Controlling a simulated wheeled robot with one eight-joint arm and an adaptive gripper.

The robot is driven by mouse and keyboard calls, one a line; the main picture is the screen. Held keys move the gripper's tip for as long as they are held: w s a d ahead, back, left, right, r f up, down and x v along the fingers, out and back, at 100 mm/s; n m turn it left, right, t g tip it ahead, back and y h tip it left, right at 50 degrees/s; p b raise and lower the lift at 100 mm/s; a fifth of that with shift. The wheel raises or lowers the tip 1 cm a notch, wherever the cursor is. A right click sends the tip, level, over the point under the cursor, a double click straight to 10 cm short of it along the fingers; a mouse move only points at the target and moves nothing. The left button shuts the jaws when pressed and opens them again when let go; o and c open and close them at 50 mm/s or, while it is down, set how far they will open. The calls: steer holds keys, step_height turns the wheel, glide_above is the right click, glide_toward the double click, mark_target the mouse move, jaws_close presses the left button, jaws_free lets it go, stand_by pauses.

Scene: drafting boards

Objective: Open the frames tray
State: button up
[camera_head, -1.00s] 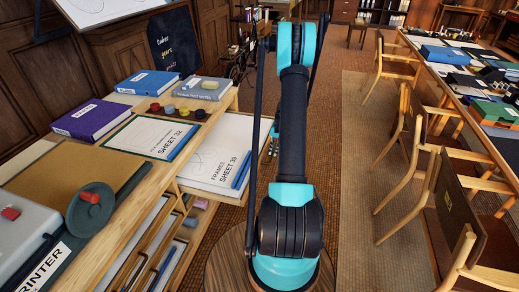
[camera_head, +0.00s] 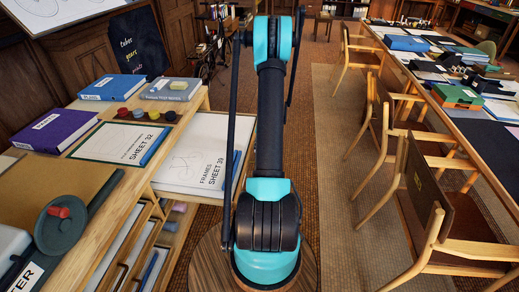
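The frames tray (camera_head: 172,186) is pulled out to the right from the side of the wooden cabinet. A white sheet marked "FRAMES SHEET 39" (camera_head: 195,150) with a sketch lies in it, and a blue strip (camera_head: 236,160) shows near its right side. My arm covers part of the tray's right end, so its front edge and any handle are hidden. My gripper is not visible; only my teal and black arm links show in front of the tray. I cannot tell whether the gripper touches it.
The cabinet top holds a "SHEET 32" board (camera_head: 115,143), purple book (camera_head: 55,131), blue book (camera_head: 112,88) and grey book (camera_head: 170,89). Open shelves (camera_head: 125,258) lie below. Wooden chairs (camera_head: 425,200) and a cluttered long table (camera_head: 480,125) stand right, beyond clear floor (camera_head: 335,170).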

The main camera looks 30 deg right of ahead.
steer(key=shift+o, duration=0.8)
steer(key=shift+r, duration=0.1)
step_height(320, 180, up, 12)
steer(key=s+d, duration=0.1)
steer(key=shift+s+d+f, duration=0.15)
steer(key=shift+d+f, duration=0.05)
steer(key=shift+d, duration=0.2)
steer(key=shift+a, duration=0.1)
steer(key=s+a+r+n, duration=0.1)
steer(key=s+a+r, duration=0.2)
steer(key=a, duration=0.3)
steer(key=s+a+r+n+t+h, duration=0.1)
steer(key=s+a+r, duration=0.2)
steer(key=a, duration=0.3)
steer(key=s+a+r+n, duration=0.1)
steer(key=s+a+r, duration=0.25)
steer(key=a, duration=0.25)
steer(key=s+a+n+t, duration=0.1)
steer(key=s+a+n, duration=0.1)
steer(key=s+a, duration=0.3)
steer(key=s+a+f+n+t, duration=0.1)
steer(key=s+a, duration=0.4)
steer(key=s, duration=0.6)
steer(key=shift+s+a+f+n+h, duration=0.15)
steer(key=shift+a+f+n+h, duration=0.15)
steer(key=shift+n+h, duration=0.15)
